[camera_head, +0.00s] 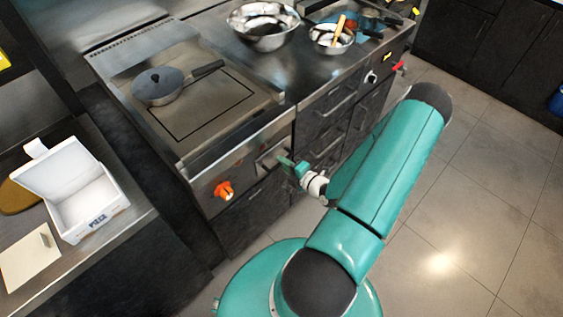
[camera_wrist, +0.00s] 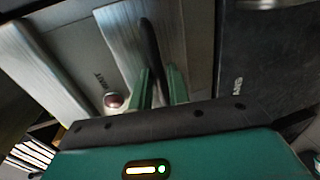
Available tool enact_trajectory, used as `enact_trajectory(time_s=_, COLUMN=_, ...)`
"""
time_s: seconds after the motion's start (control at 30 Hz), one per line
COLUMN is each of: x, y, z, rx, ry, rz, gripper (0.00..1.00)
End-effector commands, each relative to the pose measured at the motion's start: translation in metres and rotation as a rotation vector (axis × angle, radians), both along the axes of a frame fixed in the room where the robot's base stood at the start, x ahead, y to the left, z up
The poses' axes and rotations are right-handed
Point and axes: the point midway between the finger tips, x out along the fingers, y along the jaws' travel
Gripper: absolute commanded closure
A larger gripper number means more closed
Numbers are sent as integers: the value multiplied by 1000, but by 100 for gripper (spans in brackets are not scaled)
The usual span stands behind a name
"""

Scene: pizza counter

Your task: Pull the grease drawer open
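The grease drawer (camera_head: 268,163) is a small metal front under the griddle's right front, and it looks at most slightly out. Its pale front (camera_wrist: 118,30) fills the upper middle of the wrist view. A dark bar handle (camera_wrist: 149,42) runs down it. My gripper (camera_head: 286,160) is at the drawer front, reaching in from the right. In the wrist view, my gripper's two green fingers (camera_wrist: 160,85) stand close on either side of the handle. I cannot tell whether they press on it.
An orange-red knob (camera_head: 224,190) sits left of the drawer. A pan (camera_head: 160,87) rests on the griddle (camera_head: 205,112). Dark drawers (camera_head: 325,143) stand to the right. A white open box (camera_head: 88,205) is on the left counter. The tiled floor (camera_head: 470,215) at right is clear.

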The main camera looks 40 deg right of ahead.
Motion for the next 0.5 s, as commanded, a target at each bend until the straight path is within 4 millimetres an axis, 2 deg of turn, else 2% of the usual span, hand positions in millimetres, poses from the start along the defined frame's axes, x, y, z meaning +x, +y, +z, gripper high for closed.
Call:
enact_trajectory(time_s=0.17, x=14, y=1, z=-2, rx=0, ry=-1, rz=1, gripper=82)
enact_trajectory(time_s=0.4, x=14, y=1, z=-2, rx=0, ry=-1, rz=0, gripper=82)
enact_trajectory(time_s=0.5, x=14, y=1, z=-2, rx=0, ry=-1, rz=0, gripper=100)
